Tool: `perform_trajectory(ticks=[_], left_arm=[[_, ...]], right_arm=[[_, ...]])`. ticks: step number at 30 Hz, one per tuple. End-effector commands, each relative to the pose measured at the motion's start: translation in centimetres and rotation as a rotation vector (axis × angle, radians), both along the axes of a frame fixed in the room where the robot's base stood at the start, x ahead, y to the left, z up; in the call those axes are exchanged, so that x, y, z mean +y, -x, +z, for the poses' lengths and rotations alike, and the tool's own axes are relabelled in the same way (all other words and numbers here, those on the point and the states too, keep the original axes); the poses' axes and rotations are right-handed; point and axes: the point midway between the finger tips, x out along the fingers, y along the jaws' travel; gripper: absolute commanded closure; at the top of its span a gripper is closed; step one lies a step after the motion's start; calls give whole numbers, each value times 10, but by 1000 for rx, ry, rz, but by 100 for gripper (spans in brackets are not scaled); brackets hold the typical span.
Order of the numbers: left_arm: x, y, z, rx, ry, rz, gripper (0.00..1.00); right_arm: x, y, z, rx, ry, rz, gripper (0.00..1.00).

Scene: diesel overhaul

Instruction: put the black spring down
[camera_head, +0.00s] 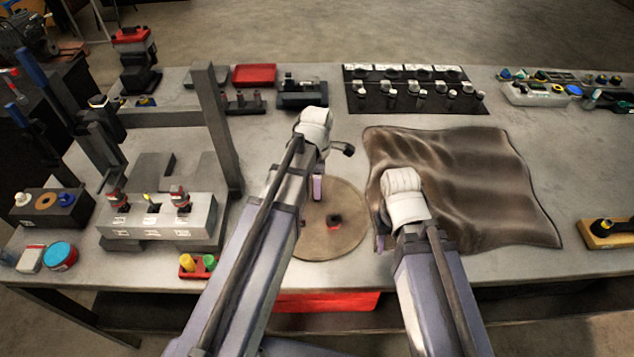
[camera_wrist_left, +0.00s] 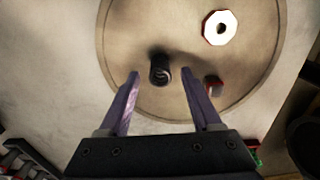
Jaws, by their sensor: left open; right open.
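The black spring (camera_wrist_left: 159,70) is on the round tan disc (camera_wrist_left: 125,50) in the left wrist view. It shows between and just past the fingertips of my left gripper (camera_wrist_left: 160,84), which is open, with a gap on each side. In the head view my left gripper (camera_head: 318,187) is over the far left part of the disc (camera_head: 345,245), and I cannot make out the spring there. My right gripper (camera_head: 381,243) is open at the near left edge of the brown cloth; its fingers are mostly hidden by the wrist.
A grey fixture block (camera_head: 160,220) with an upright post (camera_head: 217,130) stands to the left. The brown cloth (camera_head: 480,180) covers the right middle; bare table lies beyond its right edge.

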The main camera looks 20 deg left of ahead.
Motion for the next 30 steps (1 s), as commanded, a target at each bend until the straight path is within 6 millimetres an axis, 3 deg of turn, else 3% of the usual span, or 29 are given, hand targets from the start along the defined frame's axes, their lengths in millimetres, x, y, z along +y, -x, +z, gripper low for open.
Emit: perform_trajectory(ticks=[18,24,30], left_arm=[[0,0,96,0,0,0,35],[0,0,110,0,0,0,35],[-2,2,109,0,-1,-23,35]], right_arm=[[0,0,96,0,0,0,50],[0,0,110,0,-1,-5,50],[0,0,109,0,-2,-6,50]])
